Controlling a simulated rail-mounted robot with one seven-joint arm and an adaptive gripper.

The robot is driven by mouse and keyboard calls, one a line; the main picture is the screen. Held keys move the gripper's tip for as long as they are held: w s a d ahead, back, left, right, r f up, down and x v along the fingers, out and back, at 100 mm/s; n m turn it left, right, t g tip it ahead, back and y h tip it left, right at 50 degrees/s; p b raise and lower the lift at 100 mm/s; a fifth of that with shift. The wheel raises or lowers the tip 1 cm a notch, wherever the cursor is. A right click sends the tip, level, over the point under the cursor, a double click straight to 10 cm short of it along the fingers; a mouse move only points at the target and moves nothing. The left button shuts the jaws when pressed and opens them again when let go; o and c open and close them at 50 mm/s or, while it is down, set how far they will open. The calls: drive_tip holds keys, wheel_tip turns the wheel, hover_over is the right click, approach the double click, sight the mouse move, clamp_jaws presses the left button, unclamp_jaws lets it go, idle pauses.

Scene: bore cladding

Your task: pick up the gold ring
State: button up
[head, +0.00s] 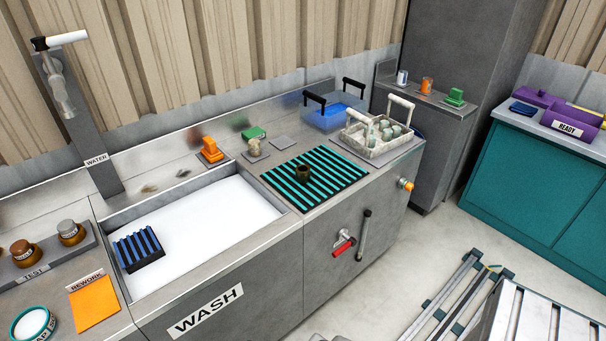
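A small dark gold-brown ring-shaped piece (303,172) stands on the black and teal ribbed mat (330,185) on the counter right of the wash basin. It looks like the gold ring, but it is small and dark, so I cannot be sure. My gripper is not in view.
The white-filled basin (215,210) holds a blue ribbed block (138,248). Behind the mat stand a blue bin (335,115) and a pale crate of cups (378,138). A tall tap post (85,130) rises at the left. The right floor has clear patches.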

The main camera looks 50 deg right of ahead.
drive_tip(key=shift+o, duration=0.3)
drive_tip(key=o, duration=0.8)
